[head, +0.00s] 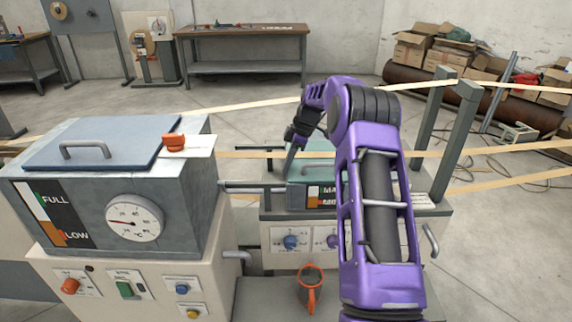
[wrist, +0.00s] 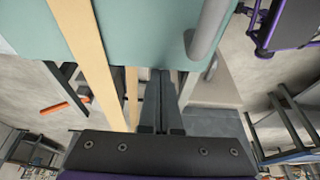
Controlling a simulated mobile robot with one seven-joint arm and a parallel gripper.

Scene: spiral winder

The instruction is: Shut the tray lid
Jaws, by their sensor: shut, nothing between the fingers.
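The teal tray (head: 296,197), with a MAX/MIN label on its front, sits on the middle machine, largely hidden behind my arm. A teal panel (wrist: 135,30), apparently its lid, fills the top of the wrist view, with a grey bar handle (wrist: 210,30) at its right. I cannot tell the lid's angle. My gripper (head: 289,170) is at the tray's left end. In the wrist view its two fingers (wrist: 161,75) are together and empty, with their tips near the panel's lower edge, left of the handle. Whether they touch the panel is unclear.
Pale bands (head: 250,105) run across the machine, and one (wrist: 85,50) passes close left of my fingers. A left box has a blue-grey lid (head: 110,138) lying flat. Grey posts (head: 455,140) stand to the right. An orange ring-shaped piece (head: 310,280) is in front.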

